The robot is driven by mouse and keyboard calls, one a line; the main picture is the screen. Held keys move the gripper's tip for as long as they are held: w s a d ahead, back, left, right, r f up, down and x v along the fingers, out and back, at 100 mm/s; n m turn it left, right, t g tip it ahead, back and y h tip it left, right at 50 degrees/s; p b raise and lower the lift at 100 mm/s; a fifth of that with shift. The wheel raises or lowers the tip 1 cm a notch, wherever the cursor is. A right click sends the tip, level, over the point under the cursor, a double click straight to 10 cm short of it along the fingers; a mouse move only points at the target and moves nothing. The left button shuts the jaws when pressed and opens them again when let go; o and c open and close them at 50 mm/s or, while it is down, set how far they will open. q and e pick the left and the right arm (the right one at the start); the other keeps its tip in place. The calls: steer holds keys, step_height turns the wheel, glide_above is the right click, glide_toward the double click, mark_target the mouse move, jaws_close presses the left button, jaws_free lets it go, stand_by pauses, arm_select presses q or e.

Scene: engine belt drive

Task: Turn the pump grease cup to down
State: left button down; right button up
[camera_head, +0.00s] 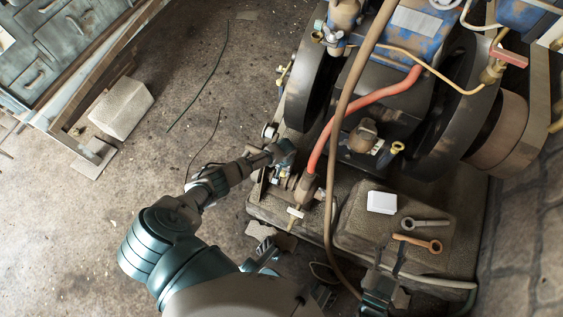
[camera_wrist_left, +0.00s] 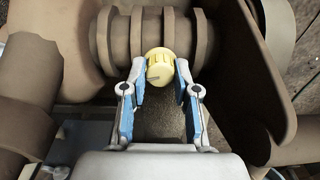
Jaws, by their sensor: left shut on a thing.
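The pump grease cup (camera_wrist_left: 159,66) is a small ribbed yellow cap with a dark mark at its lower left, seen in the left wrist view. It sits in front of a brown ribbed pump body (camera_wrist_left: 150,30). My left gripper (camera_wrist_left: 160,73) is shut on the cup, one fingertip at each side. In the head view my left gripper (camera_head: 281,158) is at the pump end, left of the red hose, and I cannot make out the cup there. My right gripper (camera_head: 388,258) is at the bottom, its fingers apart and empty, below the stone ledge.
A red hose (camera_head: 365,101) and a brown hose (camera_head: 340,115) run close to my left gripper. The engine's dark wheels stand behind. The floor at left is mostly clear.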

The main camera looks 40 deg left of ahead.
arm_select(q)
steer(key=m, duration=0.3)
steer(key=shift+s, duration=0.15)
steer(key=m, duration=0.2)
steer(key=shift+f+m+p, duration=0.1)
steer(key=shift+m+p, duration=0.2)
steer(key=shift+p, duration=0.05)
steer(key=m, duration=0.2)
steer(key=shift+s+m, duration=0.1)
steer(key=shift+m, duration=0.3)
steer(key=m, duration=0.2)
steer(key=shift+m, duration=0.3)
steer(key=m, duration=0.2)
steer(key=shift+m, duration=0.4)
steer(key=m, duration=0.3)
steer(key=shift+m, duration=0.3)
steer(key=m, duration=0.2)
steer(key=shift+m+b, duration=0.3)
steer(key=shift+b, duration=0.1)
steer(key=shift+m, duration=0.5)
arm_select(e)
steer(key=shift+w+d+f, duration=0.1)
steer(key=shift+f, duration=0.05)
arm_select(q)
steer(key=shift+a, duration=0.1)
